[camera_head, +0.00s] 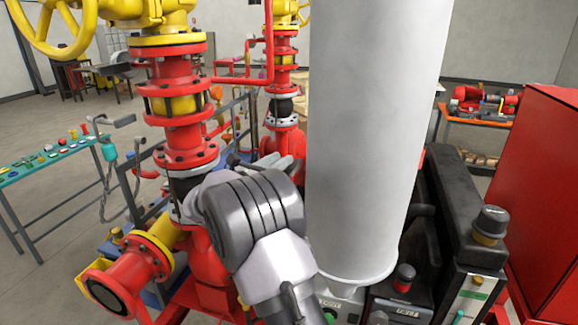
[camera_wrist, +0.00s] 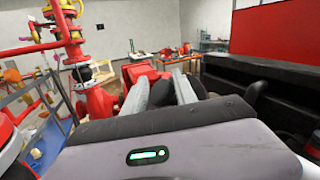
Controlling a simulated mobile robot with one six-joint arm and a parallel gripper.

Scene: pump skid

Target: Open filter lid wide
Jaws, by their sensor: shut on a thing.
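My gripper (camera_wrist: 163,88) shows in the wrist view with its two grey fingers reaching forward. A dark rounded piece (camera_wrist: 161,95) sits between the fingers, and they are shut on it. I cannot tell whether it is part of the filter lid. A red block-like part (camera_wrist: 139,74) lies just beyond the fingertips. In the head view my gripper (camera_head: 272,163) is at mid-frame, right of the red pipe stack (camera_head: 187,120), with its fingertips mostly hidden behind my wrist. The filter lid cannot be clearly made out in either view.
A yellow handwheel (camera_head: 50,25) tops the left pipework. A yellow and red pipe stub (camera_head: 130,270) juts out low left. A black housing (camera_head: 460,200) and a red cabinet (camera_head: 545,190) stand on the right. A teal table (camera_head: 50,165) with small parts is at far left, with open floor around it.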

